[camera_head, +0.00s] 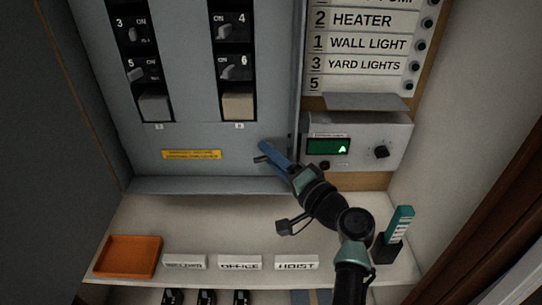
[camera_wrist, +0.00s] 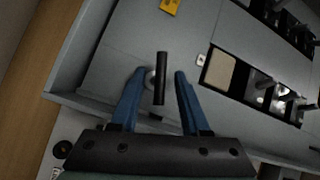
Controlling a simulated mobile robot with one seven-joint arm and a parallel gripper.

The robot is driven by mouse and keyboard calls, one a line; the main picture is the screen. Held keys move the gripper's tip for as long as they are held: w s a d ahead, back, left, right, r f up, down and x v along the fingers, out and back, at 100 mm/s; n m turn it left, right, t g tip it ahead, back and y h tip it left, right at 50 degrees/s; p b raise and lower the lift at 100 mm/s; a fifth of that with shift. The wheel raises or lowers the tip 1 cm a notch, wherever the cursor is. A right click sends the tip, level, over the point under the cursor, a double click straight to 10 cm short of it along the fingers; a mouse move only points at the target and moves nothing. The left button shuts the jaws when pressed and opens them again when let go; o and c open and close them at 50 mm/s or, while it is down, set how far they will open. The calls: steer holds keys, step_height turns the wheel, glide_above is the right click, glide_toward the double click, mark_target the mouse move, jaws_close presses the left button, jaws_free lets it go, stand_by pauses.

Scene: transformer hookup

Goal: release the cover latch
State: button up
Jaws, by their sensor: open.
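The cover latch (camera_wrist: 161,80) is a black bar handle on a round light base on the grey panel cover (camera_wrist: 112,58). In the wrist view it stands between the two blue fingers of my gripper (camera_wrist: 159,76). The gripper is open, with a finger on each side of the bar and a visible gap to each. In the head view my gripper (camera_head: 268,153) is at the lower right of the grey cover (camera_head: 140,180). Its fingers and wrist hide most of the latch there. I cannot tell how deep the fingers reach along the bar.
Breaker switches (camera_head: 232,65) sit in slots above. A control box (camera_head: 395,135) with a green display (camera_head: 328,146) stands close right of my gripper. A shelf (camera_head: 220,220) below holds an orange tray (camera_head: 128,256), white labels including HOIST (camera_head: 297,262), and a teal-topped object (camera_head: 399,222).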

steer(key=shift+w, duration=0.1)
jaws_close()
stand_by(0.3)
steer(key=f+m+b, duration=0.1)
steer(key=b, duration=0.2)
steer(key=shift+a+t, duration=0.1)
steer(key=shift+t, duration=0.2)
steer(key=shift+r+m+t+y+b, duration=0.1)
steer(key=shift+m+t+y+b, duration=0.2)
steer(key=shift+m+y+b, duration=0.6)
steer(key=shift+r+t+h+b, duration=0.25)
steer(key=shift+t+h+b, duration=0.05)
steer(key=shift+h+b, duration=0.2)
jaws_free()
